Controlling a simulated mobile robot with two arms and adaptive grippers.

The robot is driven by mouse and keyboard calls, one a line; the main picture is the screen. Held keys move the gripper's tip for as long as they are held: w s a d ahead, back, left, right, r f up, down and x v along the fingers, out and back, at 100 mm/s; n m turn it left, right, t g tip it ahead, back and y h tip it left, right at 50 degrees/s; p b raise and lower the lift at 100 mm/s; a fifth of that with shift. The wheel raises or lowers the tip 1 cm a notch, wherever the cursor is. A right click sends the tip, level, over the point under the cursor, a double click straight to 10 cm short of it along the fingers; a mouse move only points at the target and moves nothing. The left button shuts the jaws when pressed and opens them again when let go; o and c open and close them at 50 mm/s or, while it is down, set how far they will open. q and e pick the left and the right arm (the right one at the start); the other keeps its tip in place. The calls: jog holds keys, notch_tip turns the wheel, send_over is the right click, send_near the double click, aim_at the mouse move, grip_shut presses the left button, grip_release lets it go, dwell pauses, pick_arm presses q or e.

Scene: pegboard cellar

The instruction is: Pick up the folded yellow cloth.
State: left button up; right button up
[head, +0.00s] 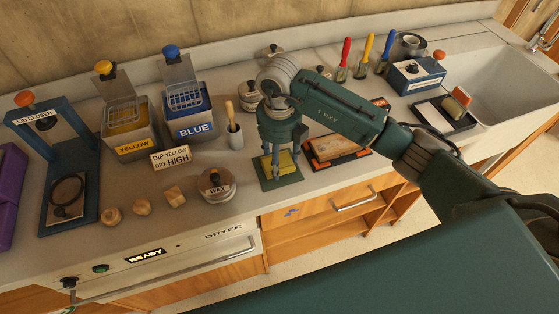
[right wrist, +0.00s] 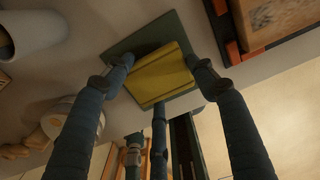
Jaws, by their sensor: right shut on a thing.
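The folded yellow cloth (head: 286,164) is at the dark green square mat (head: 272,184) near the counter's front edge. My right gripper (head: 280,165) points down over it with its fingers around it, shut on the cloth. In the right wrist view the cloth (right wrist: 160,77) lies between the fingers (right wrist: 162,75), with the green mat (right wrist: 137,42) showing around it. I cannot tell whether the cloth touches the mat or is slightly above it. My left gripper is not in view.
A wax tin (head: 216,186) and a cup with a brush (head: 235,135) stand left of the mat. A framed wooden board (head: 335,147) lies close on the right. Yellow (head: 130,140) and blue (head: 193,120) vats stand further back. A sink (head: 510,85) is at the right.

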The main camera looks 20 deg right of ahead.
notch_tip(320, 180, up, 7)
jog(key=shift+w+r+b, duration=0.1)
jog(key=shift+r+b, duration=0.1)
jog(key=shift+b, duration=0.85)
notch_tip(320, 180, up, 12)
jog(key=shift+f, duration=0.1)
